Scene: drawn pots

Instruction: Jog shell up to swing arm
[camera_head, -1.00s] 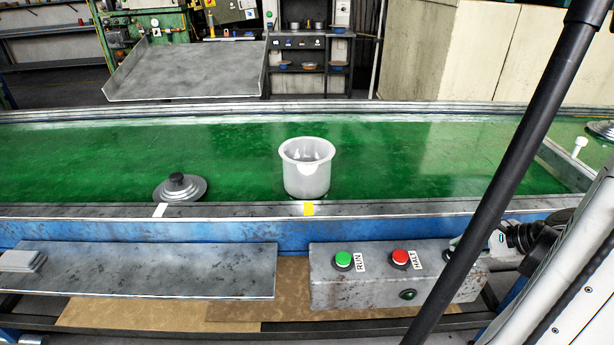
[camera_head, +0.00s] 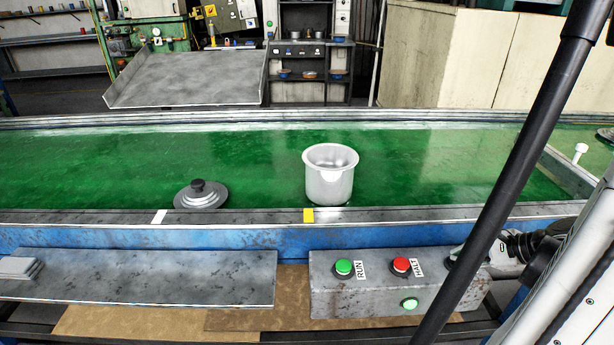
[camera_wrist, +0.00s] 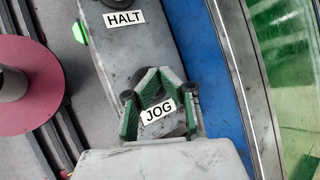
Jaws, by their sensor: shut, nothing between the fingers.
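The shell, a light grey open pot (camera_head: 329,183), stands upright on the green conveyor belt, a little right of the yellow mark (camera_head: 308,215) on the near rail. The swing arm (camera_head: 556,167) appears to be the metal bar across the belt at the right, with a white knob (camera_head: 580,149); the shell is well apart from it. My gripper (camera_head: 456,257) is at the right end of the control box. In the wrist view my gripper (camera_wrist: 158,74) is shut and empty over the JOG label (camera_wrist: 158,112).
The control box (camera_head: 330,292) carries a green RUN button (camera_head: 344,268), a red HALT button (camera_head: 401,266) and a lit green lamp (camera_head: 409,304). A lid with a dark knob (camera_head: 201,195) lies on the belt left of the shell.

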